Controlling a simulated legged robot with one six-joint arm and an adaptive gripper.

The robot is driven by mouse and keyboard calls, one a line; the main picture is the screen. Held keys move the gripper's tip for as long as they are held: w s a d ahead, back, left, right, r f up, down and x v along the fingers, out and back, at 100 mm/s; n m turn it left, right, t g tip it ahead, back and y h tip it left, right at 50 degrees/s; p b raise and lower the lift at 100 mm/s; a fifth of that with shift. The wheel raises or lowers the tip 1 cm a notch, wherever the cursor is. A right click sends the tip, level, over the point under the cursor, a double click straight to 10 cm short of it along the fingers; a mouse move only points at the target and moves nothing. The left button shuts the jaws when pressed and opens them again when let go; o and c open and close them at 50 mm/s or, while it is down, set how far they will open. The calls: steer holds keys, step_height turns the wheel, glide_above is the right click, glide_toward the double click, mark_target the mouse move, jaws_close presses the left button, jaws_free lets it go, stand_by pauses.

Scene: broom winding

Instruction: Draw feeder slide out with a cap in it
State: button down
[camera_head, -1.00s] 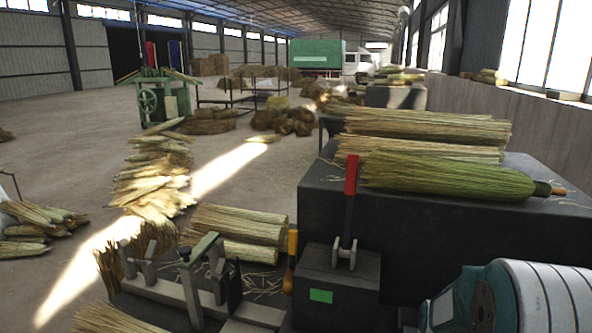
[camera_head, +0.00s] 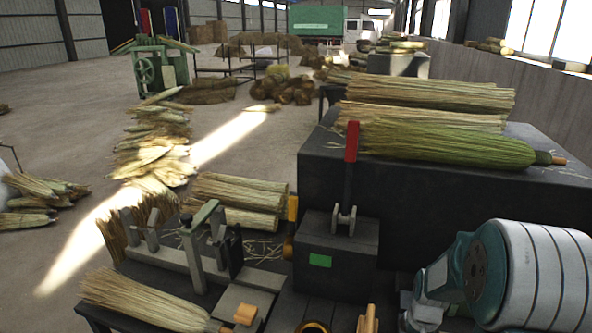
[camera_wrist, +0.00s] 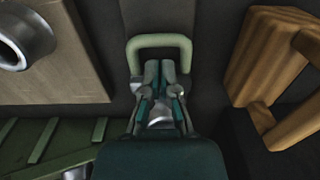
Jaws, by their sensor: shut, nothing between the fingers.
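In the wrist view my gripper (camera_wrist: 167,68) is shut and empty. Its fingertips are at the near edge of a pale green loop handle (camera_wrist: 160,42), and I cannot tell whether they touch it. The handle lies over a dark surface; whether it belongs to the feeder slide is not clear. I cannot make out a cap in either view. My gripper is not visible in the head view.
In the wrist view a beige block with a metal tube (camera_wrist: 12,50) is left and a slotted wooden piece (camera_wrist: 283,60) right. In the head view a red-handled lever (camera_head: 351,142) stands on a dark box (camera_head: 335,277). Straw bundles (camera_head: 150,298) lie around.

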steer(key=shift+f, duration=1.35)
steer(key=shift+s, duration=0.1)
steer(key=shift+s+a, duration=0.3)
steer(key=shift+s, duration=0.65)
steer(key=shift+w+d+r, duration=0.1)
steer(key=shift+w+r, duration=0.1)
steer(key=shift+r, duration=1.85)
steer(key=shift+w+r, duration=0.15)
steer(key=shift+r, duration=1.85)
steer(key=s+a+r+n+t, duration=0.1)
steer(key=s+a+r+t, duration=0.1)
steer(key=s+a+r, duration=0.4)
steer(key=s+a+r+n+t, duration=0.2)
steer(key=s+a+r, duration=0.4)
steer(key=s+r, duration=0.4)
step_height(320, 180, up, 3)
steer(key=shift+s+r+t, duration=0.2)
steer(key=shift+s+t, duration=0.1)
steer(key=shift+t, duration=0.5)
